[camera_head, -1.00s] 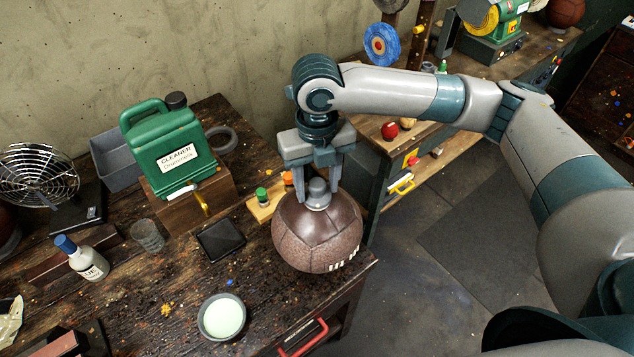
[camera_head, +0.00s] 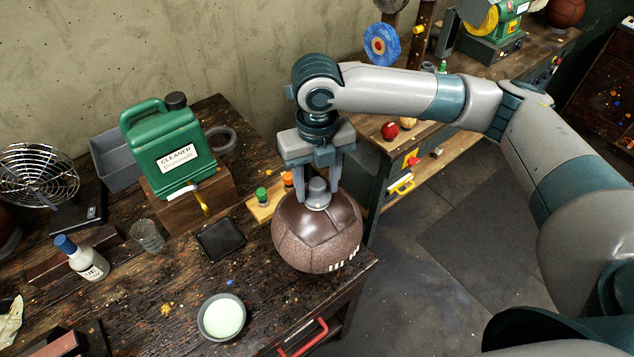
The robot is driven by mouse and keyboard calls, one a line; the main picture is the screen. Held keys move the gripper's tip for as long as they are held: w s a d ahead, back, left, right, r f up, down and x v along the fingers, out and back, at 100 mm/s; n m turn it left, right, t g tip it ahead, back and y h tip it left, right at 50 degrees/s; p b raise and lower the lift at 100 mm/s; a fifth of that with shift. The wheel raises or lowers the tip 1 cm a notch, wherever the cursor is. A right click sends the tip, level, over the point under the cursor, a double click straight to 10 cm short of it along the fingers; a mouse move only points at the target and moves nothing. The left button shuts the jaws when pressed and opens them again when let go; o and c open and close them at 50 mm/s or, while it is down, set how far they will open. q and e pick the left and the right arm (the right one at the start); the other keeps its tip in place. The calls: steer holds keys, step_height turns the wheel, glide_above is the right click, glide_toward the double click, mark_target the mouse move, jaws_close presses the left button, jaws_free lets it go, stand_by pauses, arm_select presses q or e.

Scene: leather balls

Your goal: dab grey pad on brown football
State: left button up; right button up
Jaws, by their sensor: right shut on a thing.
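The brown football (camera_head: 317,238) is a round leather ball with panel seams and a white lacing mark at its lower right. It sits near the right front corner of the dark wooden workbench. My right gripper (camera_head: 318,190) points down over the ball's top and is shut on the grey pad (camera_head: 318,187), a small grey piece with a rounded knob. The pad's underside is at the top of the ball and seems to touch it. My left gripper is out of view.
A bowl of pale green liquid (camera_head: 222,317) stands in front of the ball. A green cleaner canister (camera_head: 163,145) stands on a wooden block (camera_head: 190,200). A fan (camera_head: 40,178) is far left.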

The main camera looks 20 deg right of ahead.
steer(key=shift+r, duration=0.1)
steer(key=shift+r, duration=3.45)
